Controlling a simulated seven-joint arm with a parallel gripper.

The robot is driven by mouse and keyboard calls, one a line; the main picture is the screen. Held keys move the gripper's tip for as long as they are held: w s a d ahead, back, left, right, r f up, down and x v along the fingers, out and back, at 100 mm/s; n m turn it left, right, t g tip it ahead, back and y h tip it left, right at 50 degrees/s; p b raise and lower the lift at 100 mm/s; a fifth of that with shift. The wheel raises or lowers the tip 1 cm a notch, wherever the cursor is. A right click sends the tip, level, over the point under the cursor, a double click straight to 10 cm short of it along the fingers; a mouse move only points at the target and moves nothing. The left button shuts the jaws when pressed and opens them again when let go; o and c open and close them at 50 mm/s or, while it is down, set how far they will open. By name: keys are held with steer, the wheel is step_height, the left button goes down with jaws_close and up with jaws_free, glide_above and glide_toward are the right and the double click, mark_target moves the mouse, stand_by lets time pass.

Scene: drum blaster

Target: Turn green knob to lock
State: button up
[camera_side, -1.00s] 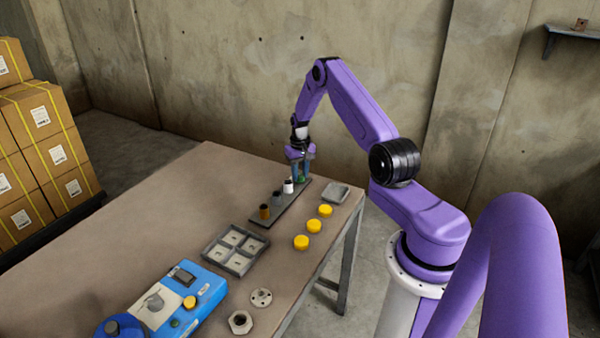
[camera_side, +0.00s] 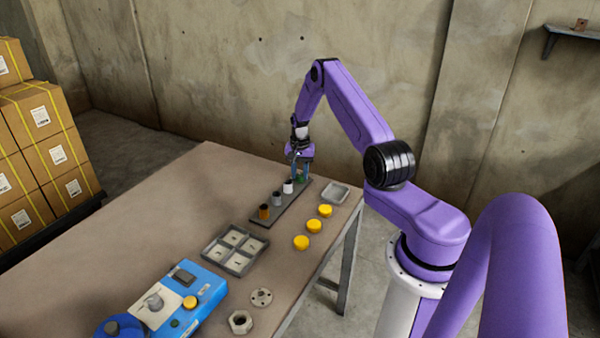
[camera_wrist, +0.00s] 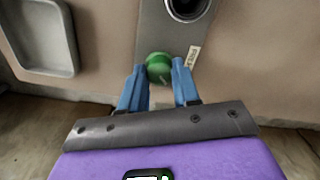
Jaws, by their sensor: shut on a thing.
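The green knob (camera_wrist: 159,67) sits at the near end of a grey strip in the wrist view, between the blue fingertips of my gripper (camera_wrist: 159,80). In the side view the knob (camera_side: 301,179) is at the far end of the strip (camera_side: 262,219), mostly hidden by my gripper (camera_side: 301,172). My gripper is shut on the knob from above. A small label (camera_wrist: 193,57) lies on the strip beside the knob; its text is hard to read.
A small grey tray (camera_side: 336,192) and several yellow caps (camera_side: 314,226) lie to the right. A four-part tray (camera_side: 235,249) and a blue box (camera_side: 205,302) are nearer. The table's left part is clear.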

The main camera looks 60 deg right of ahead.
mark_target(300, 174)
stand_by(0.3)
steer(key=o, duration=1.1)
steer(key=shift+c, duration=0.2)
steer(key=shift+r, duration=0.15)
step_height(300, 174, up, 17)
steer(key=shift+r, duration=0.1)
